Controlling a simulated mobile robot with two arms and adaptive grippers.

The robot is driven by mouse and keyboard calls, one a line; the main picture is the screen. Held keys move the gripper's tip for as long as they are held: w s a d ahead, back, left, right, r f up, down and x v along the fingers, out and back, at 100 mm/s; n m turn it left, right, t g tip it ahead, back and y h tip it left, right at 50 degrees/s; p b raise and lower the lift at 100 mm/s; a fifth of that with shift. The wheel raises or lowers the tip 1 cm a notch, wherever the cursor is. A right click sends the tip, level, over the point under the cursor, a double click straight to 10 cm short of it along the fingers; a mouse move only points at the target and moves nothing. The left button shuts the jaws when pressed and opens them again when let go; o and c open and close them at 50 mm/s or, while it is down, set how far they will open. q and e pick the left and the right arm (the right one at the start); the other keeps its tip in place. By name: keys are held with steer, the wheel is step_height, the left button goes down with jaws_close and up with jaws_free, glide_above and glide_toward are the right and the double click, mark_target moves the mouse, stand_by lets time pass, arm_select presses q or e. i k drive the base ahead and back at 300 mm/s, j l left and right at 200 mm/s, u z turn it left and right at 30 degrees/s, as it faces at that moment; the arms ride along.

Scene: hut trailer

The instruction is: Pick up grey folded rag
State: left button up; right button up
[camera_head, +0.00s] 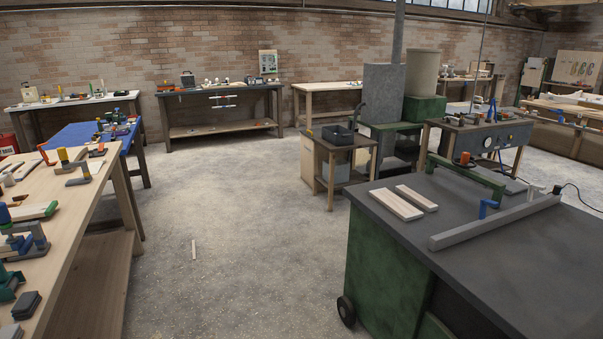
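A small dark grey layered stack (26,306), which looks like a folded rag, lies near the right edge of the wooden workbench (75,205) at the lower left. A lighter grey flat piece (9,331) lies just below it, cut by the picture edge; I cannot tell what it is. Neither of my grippers shows in the head view.
Clamps and tools (20,245) crowd the wooden bench behind the grey stack. A green cabinet with a dark top (490,220) stands at the right, carrying wooden boards (396,203) and a long fence (495,222). The concrete floor (230,230) between is mostly clear, with one small stick (193,249).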

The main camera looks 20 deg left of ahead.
mark_target(28, 303)
steer(key=i+j+u, duration=0.2)
steer(key=i+u, duration=0.3)
steer(key=i, duration=0.2)
steer(key=i+u, duration=0.45)
steer(key=i, duration=0.3)
steer(key=i+u, duration=0.15)
steer(key=u, duration=0.25)
steer(key=i+l+u, duration=0.1)
steer(key=u, duration=0.3)
steer(key=i+l+u, duration=0.1)
steer(key=u, duration=0.35)
steer(key=i+l+u, duration=0.15)
steer(key=u, duration=0.25)
